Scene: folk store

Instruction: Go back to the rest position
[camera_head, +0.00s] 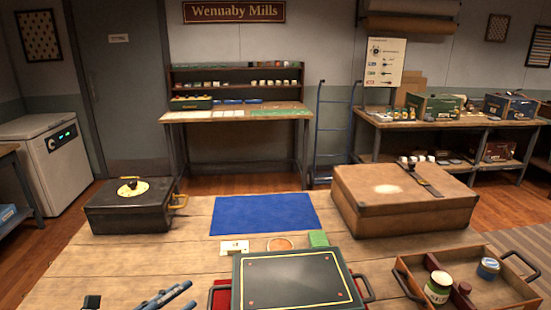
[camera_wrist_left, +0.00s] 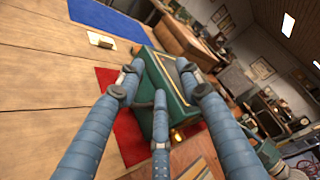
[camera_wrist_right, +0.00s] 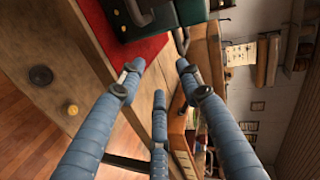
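My left gripper (camera_head: 152,302) shows at the bottom edge of the head view, left of the dark green case (camera_head: 298,279). In the left wrist view my left gripper (camera_wrist_left: 157,86) has its blue fingers spread, with nothing held between them. The green case (camera_wrist_left: 160,118) lies beyond them on a red mat (camera_wrist_left: 130,140). My right gripper (camera_wrist_right: 157,86) is not in the head view. In the right wrist view its fingers are spread and empty, with the case (camera_wrist_right: 165,22) and red mat beyond them.
On the wooden table lie a black box (camera_head: 130,212), a blue mat (camera_head: 262,214), a brown suitcase (camera_head: 400,205) and a wooden tray (camera_head: 455,299) with jars. A small card (camera_head: 234,247), a round disc (camera_head: 281,244) and a green pad (camera_head: 318,239) lie behind the case.

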